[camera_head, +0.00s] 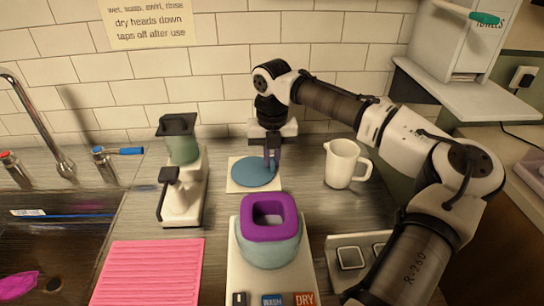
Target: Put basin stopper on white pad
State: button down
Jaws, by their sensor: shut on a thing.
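The disc looks level and covers much of the pad. I cannot tell whether it rests on the pad or is held just above it. The fingertips' contact is too small to see clearly.
A white jug (343,165) stands right of the pad. A white and green appliance (182,180) stands left. A purple-rimmed container (268,240) is in front. A pink ribbed mat (150,270) lies front left, beside the sink (60,245). My arm comes from the right.

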jog(key=shift+f, duration=0.15)
jog(key=c, duration=1.5)
grip_release()
notch_tip(320, 180, up, 12)
